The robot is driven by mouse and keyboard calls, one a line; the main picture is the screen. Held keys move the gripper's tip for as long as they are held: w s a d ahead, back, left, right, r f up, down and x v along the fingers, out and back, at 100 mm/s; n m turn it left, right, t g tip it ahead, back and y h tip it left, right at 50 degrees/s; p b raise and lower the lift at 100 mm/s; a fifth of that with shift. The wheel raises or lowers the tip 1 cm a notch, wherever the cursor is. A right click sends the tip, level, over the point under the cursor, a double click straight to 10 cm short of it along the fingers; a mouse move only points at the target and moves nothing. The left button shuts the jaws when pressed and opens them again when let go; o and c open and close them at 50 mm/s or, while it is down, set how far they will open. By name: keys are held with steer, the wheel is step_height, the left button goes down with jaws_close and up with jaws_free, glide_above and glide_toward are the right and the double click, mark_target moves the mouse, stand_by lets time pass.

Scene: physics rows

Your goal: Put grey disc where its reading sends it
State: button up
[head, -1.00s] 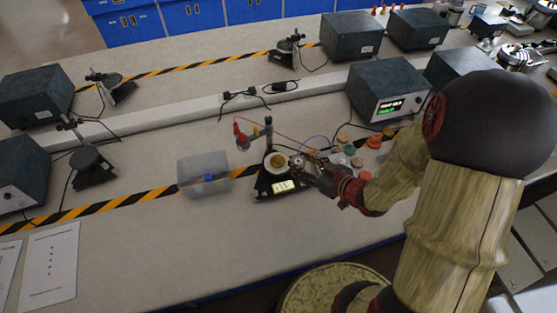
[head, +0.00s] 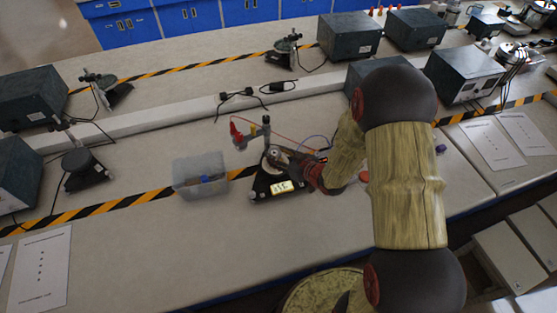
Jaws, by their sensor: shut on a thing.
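A small dark scale (head: 264,194) with a lit display (head: 282,187) stands at mid-bench in the head view. The display's digits are too small to read. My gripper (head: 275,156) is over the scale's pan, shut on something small. I take this to be the grey disc, but the fingers hide it and its outline is not clear. The pan is largely covered by the gripper, so I cannot tell whether the disc touches it. A translucent bin (head: 190,178) with a blue patch stands just left of the scale.
A stand with a red clamp (head: 236,132) rises behind the scale. My arm hides much of the bench to the right; an orange piece (head: 364,177) shows beside it. A purple piece (head: 441,149) lies farther right. The bench front left of the scale is clear.

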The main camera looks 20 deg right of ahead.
step_height(320, 180, down, 2)
steer(key=shift+f, duration=0.15)
